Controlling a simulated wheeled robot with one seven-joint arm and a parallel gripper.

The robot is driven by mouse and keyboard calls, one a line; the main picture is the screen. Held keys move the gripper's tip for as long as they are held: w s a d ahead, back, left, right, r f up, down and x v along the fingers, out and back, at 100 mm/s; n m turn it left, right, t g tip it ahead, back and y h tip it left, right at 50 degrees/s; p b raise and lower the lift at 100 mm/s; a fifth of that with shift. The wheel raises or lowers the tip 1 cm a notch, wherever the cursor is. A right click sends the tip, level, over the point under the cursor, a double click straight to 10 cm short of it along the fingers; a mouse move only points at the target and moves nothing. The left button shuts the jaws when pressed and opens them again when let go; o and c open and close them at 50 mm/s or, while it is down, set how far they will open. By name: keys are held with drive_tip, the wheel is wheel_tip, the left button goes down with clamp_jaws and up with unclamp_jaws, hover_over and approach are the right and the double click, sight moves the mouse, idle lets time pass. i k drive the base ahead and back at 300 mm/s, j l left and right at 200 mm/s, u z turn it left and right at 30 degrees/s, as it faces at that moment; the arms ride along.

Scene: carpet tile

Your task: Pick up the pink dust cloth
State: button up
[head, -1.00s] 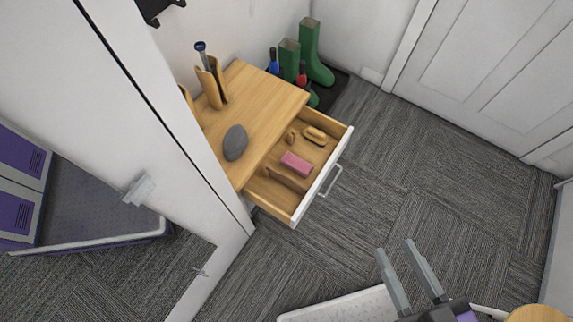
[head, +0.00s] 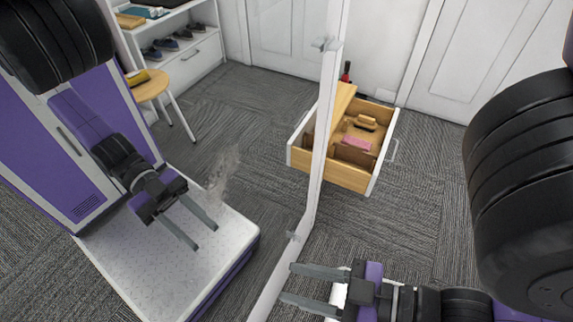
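The pink dust cloth (head: 357,143) lies in an open wooden drawer (head: 346,175) with a white front, right of the picture's middle. It looks like a small flat pink block among brown items. My gripper (head: 287,283) is at the bottom, well short of the drawer and apart from the cloth. Its two grey fingers point left, spread with nothing visible between them.
A tall mirror with a white frame (head: 323,130) stands left of the drawer; it reflects my body, my gripper, a stool (head: 152,88) and shelves. The drawer has a bar handle (head: 393,150). Grey carpet (head: 425,200) is clear right of the drawer. White doors stand behind.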

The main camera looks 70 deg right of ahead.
sight(347, 140)
drive_tip(key=l+u, duration=0.25)
drive_tip(key=u, duration=0.15)
drive_tip(key=l+u, duration=0.2)
drive_tip(key=u, duration=0.2)
drive_tip(key=l+u, duration=0.25)
drive_tip(key=u, duration=0.15)
drive_tip(key=l+u, duration=0.25)
drive_tip(key=u, duration=0.15)
drive_tip(key=k+j, duration=0.05)
